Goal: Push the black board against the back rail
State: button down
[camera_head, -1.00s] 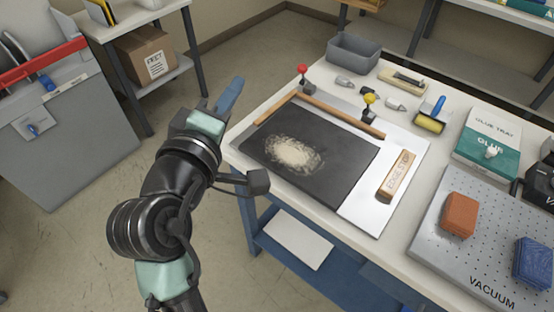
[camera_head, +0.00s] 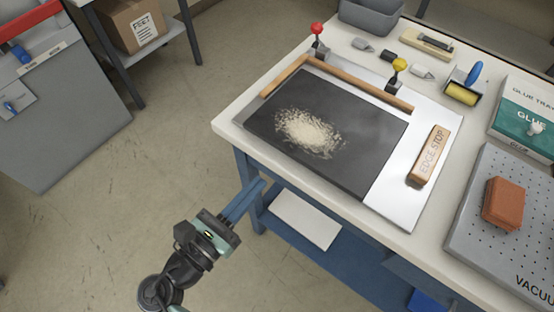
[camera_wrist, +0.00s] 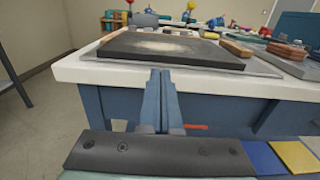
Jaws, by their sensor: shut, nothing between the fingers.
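The black board (camera_head: 345,126) lies flat on a pale plate on the table, with a pale powdery patch on its top. The wooden back rail (camera_head: 358,84) runs along the board's far edge; a thin pale line shows between them in places, so I cannot tell if they touch. A shorter wooden strip (camera_head: 284,76) lies at the board's left end. My gripper (camera_head: 248,194) is shut and empty, in front of the table's near edge and apart from the board. In the wrist view the fingers (camera_wrist: 157,80) point at the board's (camera_wrist: 175,46) near edge.
A wooden edge stop block (camera_head: 429,155) lies on the plate right of the board. Red (camera_head: 317,29) and yellow (camera_head: 399,65) knobbed clamps stand behind the rail. A perforated vacuum plate (camera_head: 480,215) with an orange block is at right.

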aim_at(292, 146)
jog(key=x, duration=0.7)
jog(key=shift+w+d, duration=0.15)
jog(key=shift+w, duration=0.1)
jog(key=x, duration=0.4)
jog(key=shift+w+d+p, duration=0.2)
jog(key=shift+w+p, duration=0.1)
jog(key=shift+p, duration=0.1)
jog(key=shift+r, duration=0.15)
